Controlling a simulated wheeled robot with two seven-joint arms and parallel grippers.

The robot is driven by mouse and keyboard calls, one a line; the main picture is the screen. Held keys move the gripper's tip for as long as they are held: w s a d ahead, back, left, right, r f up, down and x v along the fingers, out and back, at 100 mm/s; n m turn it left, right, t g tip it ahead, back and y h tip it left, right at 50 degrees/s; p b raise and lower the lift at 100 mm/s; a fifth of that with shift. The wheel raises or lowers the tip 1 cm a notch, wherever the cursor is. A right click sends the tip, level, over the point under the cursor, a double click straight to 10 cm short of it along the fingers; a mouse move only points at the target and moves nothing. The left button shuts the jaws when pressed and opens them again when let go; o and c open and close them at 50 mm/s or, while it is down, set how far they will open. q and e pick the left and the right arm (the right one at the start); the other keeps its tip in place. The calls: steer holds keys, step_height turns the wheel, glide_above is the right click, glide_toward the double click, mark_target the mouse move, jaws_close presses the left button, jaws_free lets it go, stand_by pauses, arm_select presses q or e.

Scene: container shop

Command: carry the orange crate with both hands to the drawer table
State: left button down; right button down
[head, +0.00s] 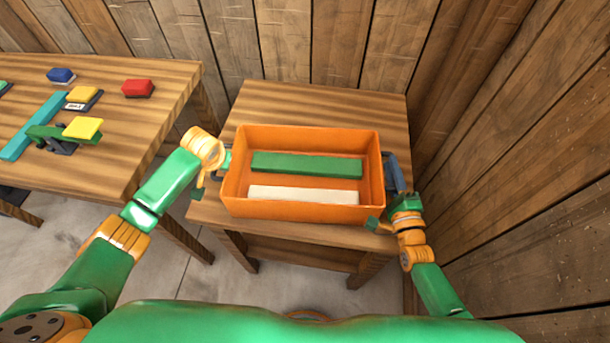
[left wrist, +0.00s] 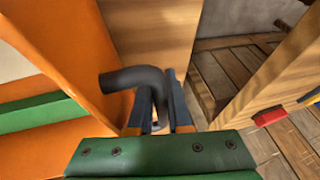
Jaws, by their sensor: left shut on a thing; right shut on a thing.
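The orange crate (head: 305,212) is level at or just over the small wooden table (head: 320,102) in the corner; I cannot tell if it touches the top. A green bar (head: 306,165) and a white bar (head: 303,195) lie inside it. My left gripper (head: 223,168) is at the crate's left end, and the left wrist view shows its fingers (left wrist: 160,112) shut on a dark curved handle (left wrist: 130,78). My right gripper (head: 388,197) is at the right end, shut on the crate's handle there; its fingertips are partly hidden.
A larger wooden table (head: 130,125) stands at the left with a red block (head: 138,88), a blue block (head: 61,75), yellow blocks (head: 82,127) and a teal bar (head: 35,125). Plank walls close in behind and at the right (head: 530,180).

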steer(key=shift+r, duration=0.1)
stand_by(0.8)
